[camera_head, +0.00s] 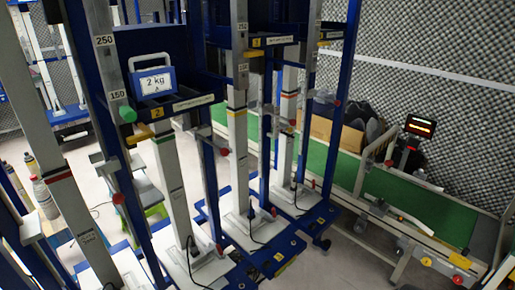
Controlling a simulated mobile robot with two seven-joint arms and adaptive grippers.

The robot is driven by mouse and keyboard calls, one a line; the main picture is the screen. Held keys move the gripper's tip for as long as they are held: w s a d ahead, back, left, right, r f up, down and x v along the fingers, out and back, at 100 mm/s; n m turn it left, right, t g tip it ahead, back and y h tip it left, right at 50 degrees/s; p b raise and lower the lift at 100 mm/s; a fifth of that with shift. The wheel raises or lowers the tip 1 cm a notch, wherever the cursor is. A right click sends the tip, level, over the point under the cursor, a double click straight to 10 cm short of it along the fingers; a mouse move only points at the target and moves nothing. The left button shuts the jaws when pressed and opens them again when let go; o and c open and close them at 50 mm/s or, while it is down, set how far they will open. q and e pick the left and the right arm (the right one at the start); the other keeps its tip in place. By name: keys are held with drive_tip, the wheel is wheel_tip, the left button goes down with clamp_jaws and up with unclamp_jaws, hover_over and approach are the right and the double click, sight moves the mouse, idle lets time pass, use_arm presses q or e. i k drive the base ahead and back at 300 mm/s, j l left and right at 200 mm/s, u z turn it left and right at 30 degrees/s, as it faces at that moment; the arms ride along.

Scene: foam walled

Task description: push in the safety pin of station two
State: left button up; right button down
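A yellow label reading 2 (157,113) marks a station on the blue test rig. Behind the label stands a pale column with a green band (165,160). A 2 kg weight (152,82) with a white handle sits above the label. A green knob (127,113) and a lower red knob (118,198) are on the upright left of this column. Another red knob (224,152) is to its right. I cannot tell which knob is the station two safety pin or how deep it sits. Neither of my grippers shows.
More columns (237,150) stand to the right on blue bases (270,243). A green conveyor (420,205) with a lit display (420,126) runs along the right. Bottles (45,197) stand at the left. Cables lie on the bases. Pale floor (335,268) is clear at lower right.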

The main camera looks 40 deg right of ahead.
sight(224, 152)
drive_tip(key=k+l+z, duration=0.15)
drive_tip(key=z, duration=0.85)
